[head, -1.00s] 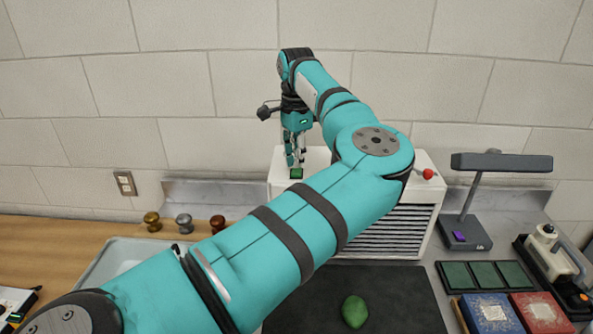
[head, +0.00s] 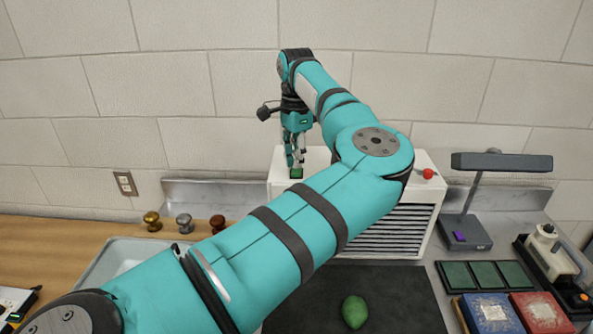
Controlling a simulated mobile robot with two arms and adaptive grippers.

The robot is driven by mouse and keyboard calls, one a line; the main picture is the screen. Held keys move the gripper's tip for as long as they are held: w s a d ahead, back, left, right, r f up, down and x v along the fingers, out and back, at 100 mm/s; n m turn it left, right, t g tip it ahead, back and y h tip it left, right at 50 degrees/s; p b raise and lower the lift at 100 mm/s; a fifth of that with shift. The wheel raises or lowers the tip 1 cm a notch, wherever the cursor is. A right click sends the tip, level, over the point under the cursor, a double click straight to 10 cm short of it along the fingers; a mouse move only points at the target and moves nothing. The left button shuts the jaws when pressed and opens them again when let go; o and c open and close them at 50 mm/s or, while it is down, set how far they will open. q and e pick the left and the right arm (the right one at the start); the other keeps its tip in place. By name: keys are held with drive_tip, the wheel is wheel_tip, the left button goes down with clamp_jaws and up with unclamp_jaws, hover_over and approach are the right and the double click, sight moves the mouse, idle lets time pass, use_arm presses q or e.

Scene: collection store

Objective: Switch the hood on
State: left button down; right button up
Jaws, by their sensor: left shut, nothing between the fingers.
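The hood (head: 394,226) is a white box with a dark slatted front, standing against the wall at the back of the bench. A small green button (head: 296,174) sits on its top, towards the left. A red knob (head: 428,174) shows at its upper right. My left gripper (head: 296,163) points down, shut and empty, with its fingertips right at the green button. I cannot tell whether they touch or press it. My left arm hides part of the hood's top and front. My right gripper is not in view.
A green lump (head: 354,312) lies on a dark mat (head: 405,295) before the hood. A lamp (head: 465,232), green-lined trays (head: 486,274) and blue and red boxes (head: 488,308) stand right.

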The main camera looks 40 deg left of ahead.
sight(296, 173)
use_arm(q)
drive_tip(key=shift+f+b, duration=0.35)
drive_tip(key=shift+f, duration=0.25)
drive_tip(key=shift+f+b, duration=0.5)
drive_tip(key=shift+f, duration=0.15)
idle(0.3)
drive_tip(key=shift+d+r, duration=0.1)
drive_tip(key=shift+r, duration=0.05)
drive_tip(key=shift+r+p, duration=0.7)
drive_tip(key=shift+r, duration=0.2)
drive_tip(key=shift+r+p, duration=1.55)
drive_tip(key=shift+r, duration=0.95)
drive_tip(key=shift+f, duration=0.1)
